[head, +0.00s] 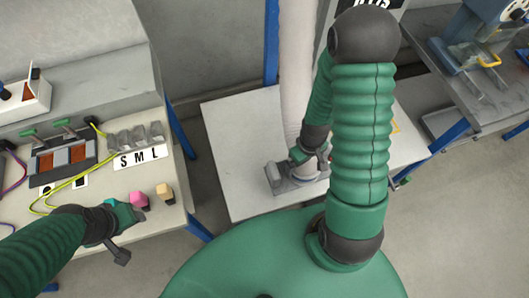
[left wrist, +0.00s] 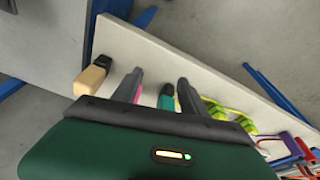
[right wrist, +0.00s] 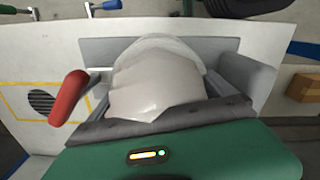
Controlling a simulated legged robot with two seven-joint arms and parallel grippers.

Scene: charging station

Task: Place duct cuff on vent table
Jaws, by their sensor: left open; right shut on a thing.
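The duct cuff is the pale end of the white hose (head: 297,70), low over the white vent table (head: 243,130) in the head view. In the right wrist view the cuff (right wrist: 158,80) fills the middle, in front of a grey plate-like fixture (right wrist: 97,50). My right gripper (head: 310,158) is shut on the cuff at the grey fixture. Whether the cuff touches the table is hidden. My left gripper (head: 132,220) is open and empty over the left bench's front edge; its two fingers (left wrist: 158,82) show apart in the left wrist view.
A vent grille (right wrist: 42,100) inside a yellow outline and a red handle (right wrist: 68,96) are left of the cuff in the right wrist view. The left bench holds pink (head: 138,200) and tan (head: 165,193) connectors and yellow cables. A grey bench (head: 490,95) stands right.

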